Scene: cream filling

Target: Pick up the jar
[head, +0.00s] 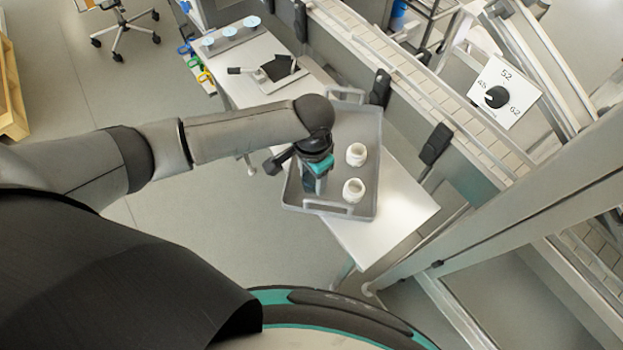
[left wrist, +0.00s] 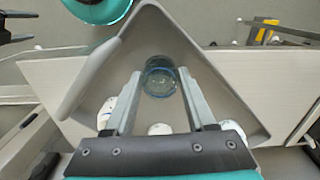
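A clear glass jar with a blue rim (left wrist: 159,80) stands in the grey tray (head: 362,207). In the head view my left gripper (head: 316,172) is over the tray's left part and mostly covers this jar. In the left wrist view the two grey fingers of my left gripper (left wrist: 158,88) are spread, one on each side of the jar. I cannot tell whether they touch it. Two white jars, one farther (head: 356,154) and one nearer (head: 353,190), stand in the tray to the gripper's right.
The tray lies on a white table (head: 402,212), which has bare room at its near right end. A conveyor (head: 435,95) runs along the right side. A dial panel (head: 505,92) stands beyond it.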

